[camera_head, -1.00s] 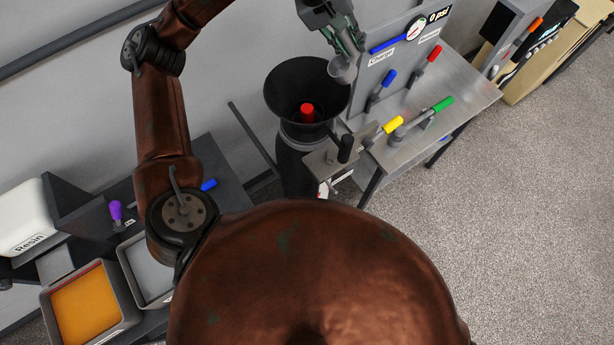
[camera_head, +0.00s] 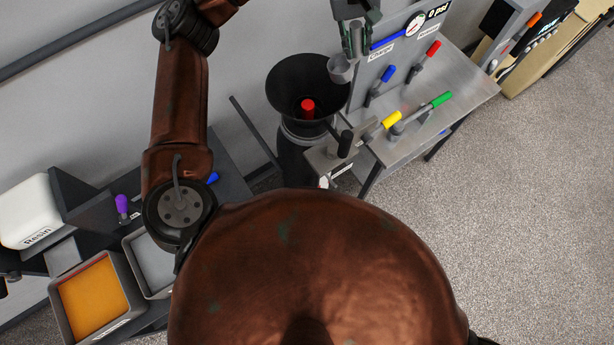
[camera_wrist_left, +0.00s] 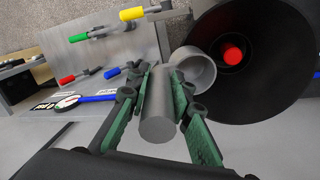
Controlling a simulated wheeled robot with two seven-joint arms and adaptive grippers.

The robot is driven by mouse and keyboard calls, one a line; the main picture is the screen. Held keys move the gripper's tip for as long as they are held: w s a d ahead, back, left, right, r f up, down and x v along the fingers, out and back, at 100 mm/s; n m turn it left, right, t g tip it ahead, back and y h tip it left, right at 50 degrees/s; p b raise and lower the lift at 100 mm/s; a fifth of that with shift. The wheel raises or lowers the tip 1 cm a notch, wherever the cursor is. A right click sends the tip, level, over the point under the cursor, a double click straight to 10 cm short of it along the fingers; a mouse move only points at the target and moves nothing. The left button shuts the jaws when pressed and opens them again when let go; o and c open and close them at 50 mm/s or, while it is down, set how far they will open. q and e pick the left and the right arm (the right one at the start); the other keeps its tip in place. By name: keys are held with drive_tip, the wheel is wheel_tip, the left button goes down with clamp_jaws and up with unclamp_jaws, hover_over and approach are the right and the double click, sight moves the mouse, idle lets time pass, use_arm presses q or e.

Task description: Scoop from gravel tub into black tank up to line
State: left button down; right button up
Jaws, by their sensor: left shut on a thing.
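My left gripper (camera_head: 355,40) is shut on the grey scoop (camera_head: 342,70), at the upper right rim of the black funnel-topped tank (camera_head: 283,88). In the left wrist view the fingers (camera_wrist_left: 160,110) clasp the scoop's handle, and its round cup (camera_wrist_left: 198,70) overlaps the edge of the black funnel (camera_wrist_left: 278,85). A red piece (camera_head: 307,108) stands in the funnel's middle. Two tubs are at lower left, one with orange contents (camera_head: 57,310) and one grey inside (camera_head: 133,265); the grey one is partly hidden. No fill line is visible. My right gripper is out of view.
A metal bench (camera_head: 455,82) with a gauge panel (camera_head: 400,50) and coloured levers stands right of the tank. A yellow-handled lever (camera_head: 391,120) is close to the funnel. A white resin container (camera_head: 30,212) is at far left. Open floor (camera_head: 530,200) lies at right.

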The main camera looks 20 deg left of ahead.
sight(360, 22)
use_arm(q)
drive_tip(key=shift+w+d+r, duration=0.15)
drive_tip(key=shift+d+r, duration=0.05)
drive_tip(key=shift+r, duration=0.45)
drive_tip(key=shift+w+v, duration=0.2)
drive_tip(key=shift+v, duration=1.15)
drive_tip(key=shift+s+d+r, duration=0.1)
drive_tip(key=shift+d+r, duration=0.1)
drive_tip(key=shift+r, duration=0.2)
drive_tip(key=shift+a, duration=0.1)
drive_tip(key=shift+f, duration=0.1)
